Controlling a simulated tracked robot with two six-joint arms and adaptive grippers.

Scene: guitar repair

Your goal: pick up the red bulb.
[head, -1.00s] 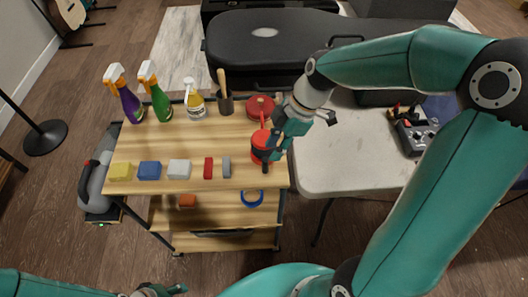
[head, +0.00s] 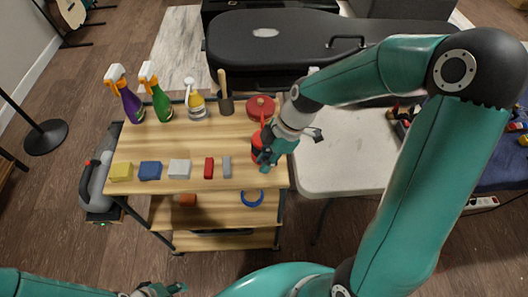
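The red bulb (head: 256,147), with a thin red tip pointing up, stands at the right end of the wooden cart top. My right gripper (head: 263,155) is right at it, in front and to its right, and hides much of it. I cannot tell whether the fingers touch the bulb or are closed on it. My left gripper (head: 165,290) is low at the bottom edge, far from the cart top and partly cut off. Its fingers are too small to read.
On the cart top (head: 225,133), a round red tin (head: 261,106) sits behind the bulb, near a dark brush cup (head: 225,104). Several spray bottles (head: 162,103) stand at the back left. Small blocks (head: 180,169) line the front. A white table (head: 340,160) adjoins on the right.

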